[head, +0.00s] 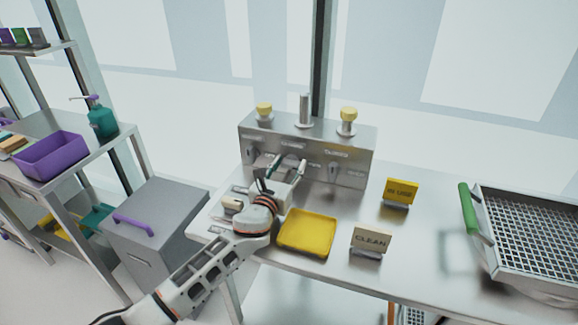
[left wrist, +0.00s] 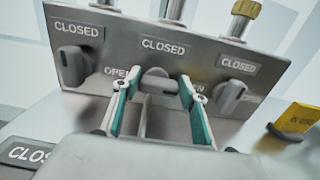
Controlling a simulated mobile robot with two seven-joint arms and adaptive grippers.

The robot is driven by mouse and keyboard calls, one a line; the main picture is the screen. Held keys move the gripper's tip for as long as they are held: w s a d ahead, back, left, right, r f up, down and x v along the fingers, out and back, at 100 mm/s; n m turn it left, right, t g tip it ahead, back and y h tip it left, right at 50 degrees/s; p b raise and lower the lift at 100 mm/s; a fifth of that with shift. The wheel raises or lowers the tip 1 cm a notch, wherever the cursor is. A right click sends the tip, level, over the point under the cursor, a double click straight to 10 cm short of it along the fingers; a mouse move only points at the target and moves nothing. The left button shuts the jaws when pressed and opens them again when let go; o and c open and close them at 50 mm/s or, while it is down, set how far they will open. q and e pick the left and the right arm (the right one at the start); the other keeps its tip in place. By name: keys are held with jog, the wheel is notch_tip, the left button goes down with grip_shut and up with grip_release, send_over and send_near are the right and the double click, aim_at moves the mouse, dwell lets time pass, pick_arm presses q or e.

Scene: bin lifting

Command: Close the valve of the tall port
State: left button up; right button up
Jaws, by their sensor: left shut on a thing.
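The steel panel box (head: 340,165) stands at the back of the bench with three ports on top. The tall port (head: 304,108) is the middle one, a bare steel post, taller than its yellow-capped neighbours. Its valve knob (left wrist: 157,74) is below the middle CLOSED label in the left wrist view and lies sideways, with OPEN printed to its left. My left gripper (head: 284,172) is shut on this knob, one teal-padded finger at each end; it also fills the lower left wrist view (left wrist: 156,98). The left knob (left wrist: 73,65) and right knob (left wrist: 231,96) stand nearly upright. My right gripper is not in view.
A yellow tray (head: 307,236) lies in front of the box. A CLEAN sign (head: 370,240) and a yellow IN USE sign (head: 400,191) stand right of it. A mesh basket (head: 535,235) with a green handle is at far right. A grey bin (head: 155,235) stands left.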

pick_arm(q)
jog(key=shift+a+n, duration=0.15)
jog(key=shift+n, duration=1.6)
jog(key=shift+a+n, duration=0.15)
jog(key=shift+n, duration=1.6)
jog(key=o, duration=1.1)
jog(key=v, duration=1.2)
